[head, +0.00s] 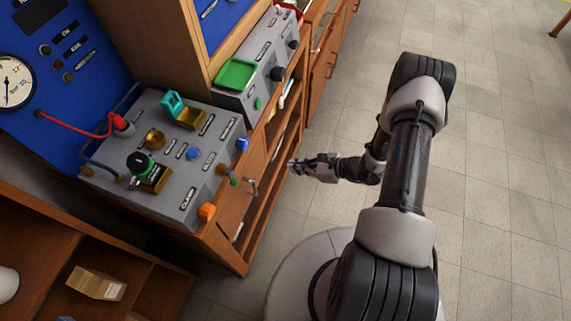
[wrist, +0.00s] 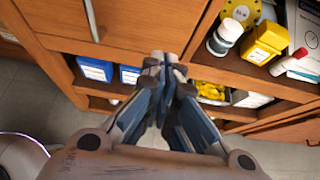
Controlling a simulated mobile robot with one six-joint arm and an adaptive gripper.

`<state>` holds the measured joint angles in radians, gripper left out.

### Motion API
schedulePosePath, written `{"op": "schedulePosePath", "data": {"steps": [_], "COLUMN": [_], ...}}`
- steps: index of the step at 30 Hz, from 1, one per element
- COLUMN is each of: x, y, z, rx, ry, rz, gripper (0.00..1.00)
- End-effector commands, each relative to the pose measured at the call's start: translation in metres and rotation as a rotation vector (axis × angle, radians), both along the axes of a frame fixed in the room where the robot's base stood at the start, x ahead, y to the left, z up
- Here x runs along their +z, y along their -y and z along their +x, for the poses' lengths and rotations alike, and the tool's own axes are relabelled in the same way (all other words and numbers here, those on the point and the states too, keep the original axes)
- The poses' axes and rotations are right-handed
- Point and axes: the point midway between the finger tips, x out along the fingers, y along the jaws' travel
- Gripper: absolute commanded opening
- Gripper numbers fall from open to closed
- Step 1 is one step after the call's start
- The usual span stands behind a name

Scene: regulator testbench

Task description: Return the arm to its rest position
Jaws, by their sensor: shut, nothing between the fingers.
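My gripper (head: 297,165) is in front of the wooden cabinet, to the right of the grey test bench panel (head: 222,137) in the head view. It points left toward the cabinet and hangs over the floor side, apart from the panel. In the wrist view my gripper (wrist: 164,62) has its fingertips together with nothing between them. The cabinet's open shelves lie beyond the fingertips. My arm stretches from the lower right of the head view up and then back left to the gripper.
The panel carries a green-topped regulator (head: 140,165), an orange knob (head: 207,211) and a teal part (head: 172,104). The wrist view shows blue boxes (wrist: 96,69), a yellow container (wrist: 264,42) and a white jar (wrist: 224,38) on shelves. Tiled floor (head: 500,150) at right is clear.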

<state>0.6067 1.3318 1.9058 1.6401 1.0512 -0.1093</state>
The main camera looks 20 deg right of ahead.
Motion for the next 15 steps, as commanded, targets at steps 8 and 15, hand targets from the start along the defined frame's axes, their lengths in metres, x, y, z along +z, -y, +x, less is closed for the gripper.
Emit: {"op": "schedulePosePath", "data": {"steps": [8, 15], "x": [0.0090, 0.0126], "y": [0.0136, 0.0133], "z": [-0.0103, -0.0090], "rx": [0.000, 0.011], "ry": [-0.002, 0.005], "rz": [0.000, -0.005], "gripper": [0.00, 0.00]}}
